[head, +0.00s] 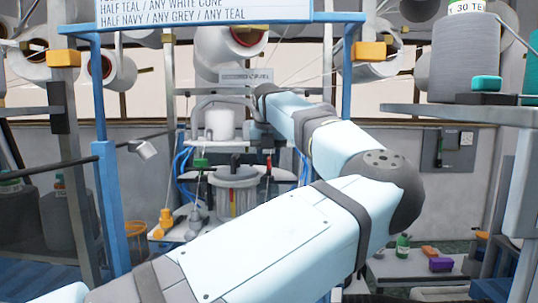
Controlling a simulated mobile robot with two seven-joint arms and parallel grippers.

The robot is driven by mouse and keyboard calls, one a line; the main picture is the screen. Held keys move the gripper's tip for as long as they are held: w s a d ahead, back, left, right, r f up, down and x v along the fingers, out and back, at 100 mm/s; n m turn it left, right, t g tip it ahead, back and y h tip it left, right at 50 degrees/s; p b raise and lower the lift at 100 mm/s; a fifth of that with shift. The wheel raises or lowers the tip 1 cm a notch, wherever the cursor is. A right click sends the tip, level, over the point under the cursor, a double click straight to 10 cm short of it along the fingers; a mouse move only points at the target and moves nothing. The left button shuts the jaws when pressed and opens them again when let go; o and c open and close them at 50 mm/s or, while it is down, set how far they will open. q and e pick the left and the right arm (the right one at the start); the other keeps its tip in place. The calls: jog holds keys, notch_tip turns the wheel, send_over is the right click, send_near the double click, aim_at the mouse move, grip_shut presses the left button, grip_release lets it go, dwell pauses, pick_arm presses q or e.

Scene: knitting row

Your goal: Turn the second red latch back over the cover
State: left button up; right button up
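A clear, round cover (237,196) with a grey rim stands on the machine in the middle of the head view. A slim red part (269,163), possibly a latch, stands upright at its right side. A second red latch cannot be made out for certain. My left arm crosses the picture from the lower left and bends back toward the machine. My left gripper (263,138) is small and dark at its far end, just above the red part. Its fingers are too small to tell open from shut, or whether they touch anything. My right gripper is not in view.
A blue frame (108,190) with a sign (200,10) surrounds the machine. Yarn cones hang above, and a large grey cone (465,55) stands on a shelf (465,114) at the right. A low table (410,266) holds a green bottle (402,246) and a purple block (441,265).

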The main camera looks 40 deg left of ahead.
pick_arm(q)
jog(key=shift+f, duration=0.55)
jog(key=shift+a, duration=0.1)
jog(key=shift+w, duration=0.1)
grip_shut()
